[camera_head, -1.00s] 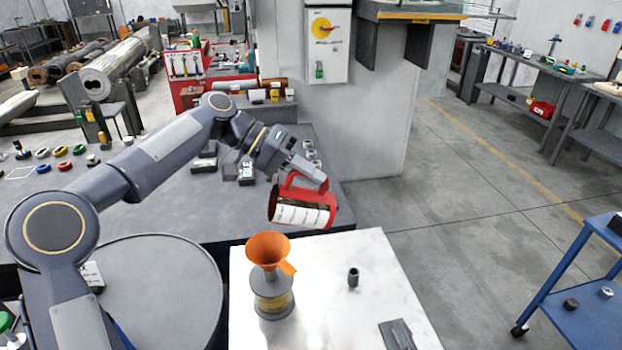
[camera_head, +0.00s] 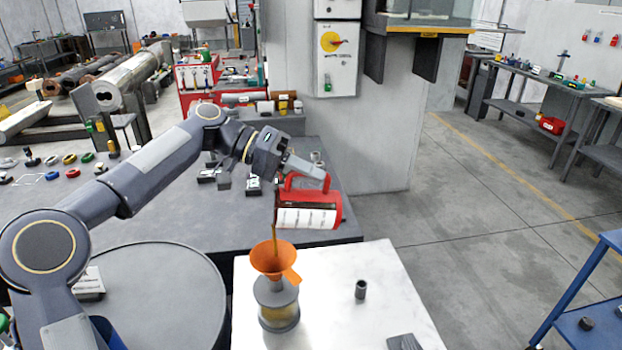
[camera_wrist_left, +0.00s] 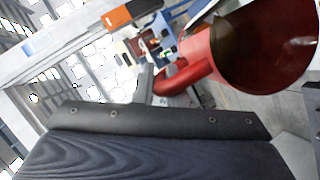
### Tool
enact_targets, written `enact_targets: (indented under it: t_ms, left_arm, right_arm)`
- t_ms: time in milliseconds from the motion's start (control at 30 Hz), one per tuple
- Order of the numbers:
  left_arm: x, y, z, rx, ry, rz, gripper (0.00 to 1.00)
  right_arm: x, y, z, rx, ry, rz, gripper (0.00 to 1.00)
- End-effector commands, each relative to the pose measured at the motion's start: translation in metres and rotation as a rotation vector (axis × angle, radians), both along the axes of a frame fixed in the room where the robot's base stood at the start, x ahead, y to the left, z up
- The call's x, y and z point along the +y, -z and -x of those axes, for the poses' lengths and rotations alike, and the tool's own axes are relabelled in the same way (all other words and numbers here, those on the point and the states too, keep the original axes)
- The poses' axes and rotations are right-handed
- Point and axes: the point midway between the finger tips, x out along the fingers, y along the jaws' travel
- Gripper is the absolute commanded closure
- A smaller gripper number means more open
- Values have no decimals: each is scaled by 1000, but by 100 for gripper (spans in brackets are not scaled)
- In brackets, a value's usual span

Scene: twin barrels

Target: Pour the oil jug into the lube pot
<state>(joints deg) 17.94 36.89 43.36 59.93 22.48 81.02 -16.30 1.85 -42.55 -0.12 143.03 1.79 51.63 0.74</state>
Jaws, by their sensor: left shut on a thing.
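The red oil jug (camera_head: 309,208) with a white label is held in the air, tipped on its side with its mouth to the left. My left gripper (camera_head: 312,177) is shut on its handle. A thin amber stream of oil (camera_head: 275,228) falls from the jug's mouth into the orange funnel (camera_head: 272,258). The funnel stands in the top of the lube pot (camera_head: 278,305), on the white-topped table. In the left wrist view the jug (camera_wrist_left: 240,60) shows at the upper right, with its red handle near the gripper. My right gripper is not in view.
The white tabletop (camera_head: 375,270) also holds a small dark cylinder (camera_head: 360,289) and a dark flat item (camera_head: 404,342) at its front edge. A round grey barrel top (camera_head: 155,295) is at the left. A grey bench (camera_head: 150,210) with small parts lies behind.

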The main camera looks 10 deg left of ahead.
Motion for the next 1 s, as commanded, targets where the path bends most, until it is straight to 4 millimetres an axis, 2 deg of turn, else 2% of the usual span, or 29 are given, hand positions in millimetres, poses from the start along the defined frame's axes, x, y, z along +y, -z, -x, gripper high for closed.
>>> enact_targets:
  t_ms: [1000]
  left_arm:
    - [17,-8,5,-43,-1,149,100]
  right_arm:
    - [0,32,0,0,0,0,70]
